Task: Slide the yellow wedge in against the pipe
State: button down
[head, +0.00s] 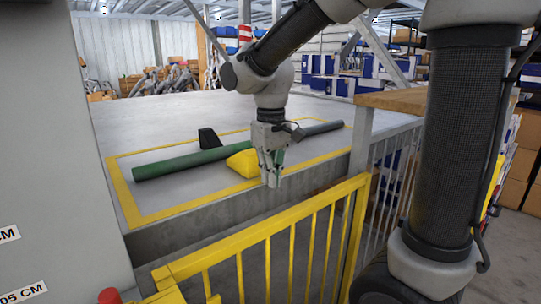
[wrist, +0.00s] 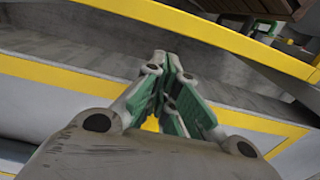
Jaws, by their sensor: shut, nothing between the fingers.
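The yellow wedge (head: 243,163) lies on the grey platform, on the near side of the green pipe (head: 180,162). It looks close to the pipe; I cannot tell whether they touch. A black wedge (head: 208,138) stands on the pipe's far side. My gripper (head: 271,182) points down just right of the yellow wedge, by the platform's front edge, and hides part of the pipe. In the wrist view its green-padded fingers (wrist: 173,62) meet at the tips with nothing held. A yellow patch shows between the finger links there; I cannot tell what it is.
A yellow line (head: 122,195) frames the work area on the platform. A yellow railing (head: 275,240) stands in front of the platform edge. A grey post (head: 361,145) and a wooden-topped ledge (head: 400,99) stand to the right.

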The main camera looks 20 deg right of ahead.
aim_at(253, 177)
jog(key=shift+w+a, duration=0.3)
jog(key=shift+w, duration=0.65)
jog(key=shift+w+a, duration=0.3)
jog(key=shift+w, duration=0.65)
jog(key=shift+w+a, duration=0.3)
jog(key=shift+w, duration=0.65)
jog(key=shift+w+a, duration=0.3)
jog(key=shift+w, duration=0.6)
